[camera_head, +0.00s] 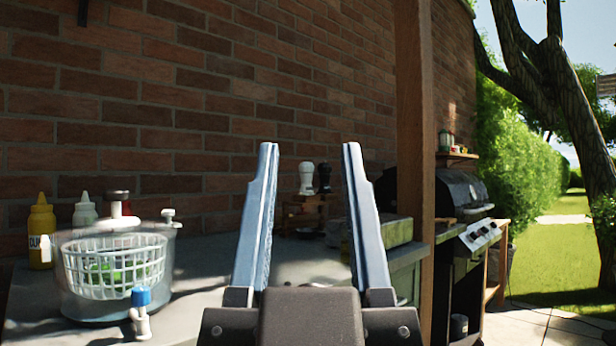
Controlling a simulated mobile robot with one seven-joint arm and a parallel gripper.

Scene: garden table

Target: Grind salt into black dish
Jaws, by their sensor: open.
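My gripper (309,150) is open and empty, its two long fingers pointing up and forward over the table. Between the fingers, farther back, a white grinder-like item (306,178) and a black one (324,178) stand upright side by side at a small wooden rack (304,212). The white one may be the salt grinder; no label is readable. Both are beyond the fingertips and touched by neither finger. I cannot make out a black dish; my gripper hides part of the tabletop.
On the left of the grey table (190,312) stand a salad spinner with a white basket (115,268), a yellow bottle (41,232), a white bottle (85,210) and a blue-topped item (141,312). A brick wall backs the table. A wooden post (413,140) and a black grill (462,200) are right.

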